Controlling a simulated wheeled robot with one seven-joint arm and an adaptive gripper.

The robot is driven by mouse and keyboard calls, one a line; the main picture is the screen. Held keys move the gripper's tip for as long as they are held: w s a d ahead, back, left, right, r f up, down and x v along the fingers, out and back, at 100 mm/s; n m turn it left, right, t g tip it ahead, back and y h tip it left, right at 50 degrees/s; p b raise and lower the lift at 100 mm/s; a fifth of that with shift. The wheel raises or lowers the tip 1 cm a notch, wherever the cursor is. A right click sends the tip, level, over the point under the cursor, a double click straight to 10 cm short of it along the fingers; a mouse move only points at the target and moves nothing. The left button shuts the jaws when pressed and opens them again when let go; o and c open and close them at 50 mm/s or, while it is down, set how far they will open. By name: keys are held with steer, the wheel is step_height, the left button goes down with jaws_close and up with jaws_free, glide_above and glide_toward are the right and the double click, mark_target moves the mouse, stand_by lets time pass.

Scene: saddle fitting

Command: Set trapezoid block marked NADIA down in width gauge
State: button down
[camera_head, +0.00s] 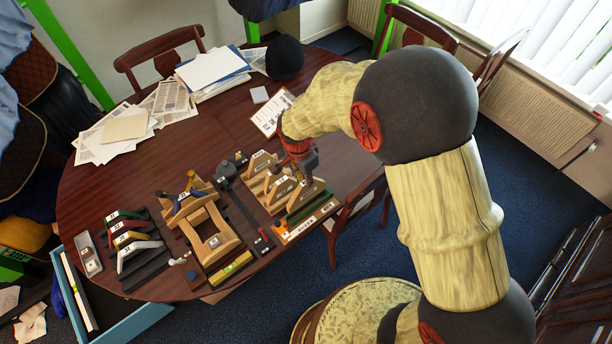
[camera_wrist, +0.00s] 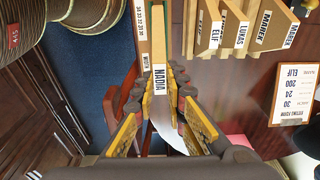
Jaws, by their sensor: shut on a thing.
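The trapezoid block marked NADIA (camera_wrist: 158,78) is tan wood with a white name label. My gripper (camera_wrist: 163,88) is shut on it, with the label between the fingertips in the wrist view. In the head view my gripper (camera_head: 309,163) is over the front right of the table, close to the width gauge. The width gauge (camera_head: 312,222) has green strips and a white printed strip. Its scale and WIDTH label (camera_wrist: 143,30) show just left of the block in the wrist view. I cannot tell whether the block touches the gauge.
A wooden rack (camera_head: 256,163) with blocks stands left of the gauge; labels ELIF (camera_wrist: 214,35), LUKAS and MAREK are readable. A fitting form card (camera_wrist: 295,95) reads ELIF. A wooden stand (camera_head: 213,243) and coloured bridge-shaped pieces (camera_head: 133,238) are further left. The table edge is close.

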mark_target(306, 192)
step_height(306, 192, down, 4)
steer(key=shift+r+b, duration=0.2)
steer(key=shift+b, duration=0.6)
steer(key=shift+f+b, duration=2.4)
steer(key=shift+b, duration=0.05)
stand_by(2.9)
stand_by(0.3)
steer(key=c, duration=1.7)
jaws_free()
steer(key=shift+c, duration=0.2)
steer(key=shift+o, duration=0.9)
steer(key=shift+o, duration=1.1)
